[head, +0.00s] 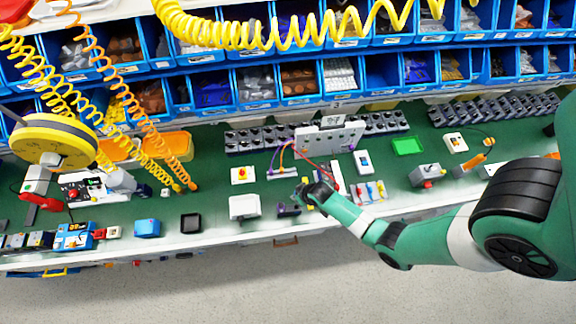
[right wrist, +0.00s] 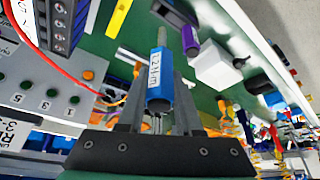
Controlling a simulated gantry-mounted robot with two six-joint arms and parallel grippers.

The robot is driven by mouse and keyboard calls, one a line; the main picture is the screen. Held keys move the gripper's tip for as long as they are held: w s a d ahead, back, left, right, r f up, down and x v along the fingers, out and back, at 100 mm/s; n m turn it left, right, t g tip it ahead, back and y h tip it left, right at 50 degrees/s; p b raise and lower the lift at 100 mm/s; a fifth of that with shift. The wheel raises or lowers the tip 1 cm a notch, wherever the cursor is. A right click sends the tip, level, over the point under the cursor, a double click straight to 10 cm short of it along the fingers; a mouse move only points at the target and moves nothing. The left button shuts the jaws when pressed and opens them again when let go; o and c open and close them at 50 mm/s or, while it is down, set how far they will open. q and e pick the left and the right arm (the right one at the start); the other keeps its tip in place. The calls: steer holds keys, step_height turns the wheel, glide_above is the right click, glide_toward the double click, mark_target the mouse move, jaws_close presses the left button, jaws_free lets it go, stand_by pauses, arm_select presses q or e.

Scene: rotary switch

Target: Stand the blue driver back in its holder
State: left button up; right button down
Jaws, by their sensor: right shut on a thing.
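The blue driver (right wrist: 160,92) is between the fingers of my right gripper (right wrist: 160,98) in the right wrist view. Its handle carries a white torque label and a pale shaft extends from it, away from the palm. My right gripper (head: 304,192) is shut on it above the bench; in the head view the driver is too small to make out. A purple and dark item (head: 288,210) lies near the gripper; its purple part also shows in the right wrist view (right wrist: 191,47). I cannot tell which item is the driver's holder. My left gripper is not in view.
A grey panel (head: 329,137) with wires stands behind the gripper; its numbered face shows in the right wrist view (right wrist: 40,90). A white box (head: 245,207) sits left of the gripper. Colored tools (head: 368,191) lie to the right. The green mat (head: 215,175) has bare patches.

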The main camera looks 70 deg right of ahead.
steer(key=shift+r, duration=0.1)
step_height(320, 180, down, 6)
steer(key=b, duration=0.5)
steer(key=shift+f, duration=0.2)
stand_by(1.1)
step_height(320, 180, down, 7)
steer(key=b, duration=0.6)
stand_by(1.3)
steer(key=c, duration=0.5)
jaws_free()
steer(key=shift+r, duration=0.1)
steer(key=p+v, duration=0.7)
steer(key=v, duration=0.4)
steer(key=shift+r, duration=0.35)
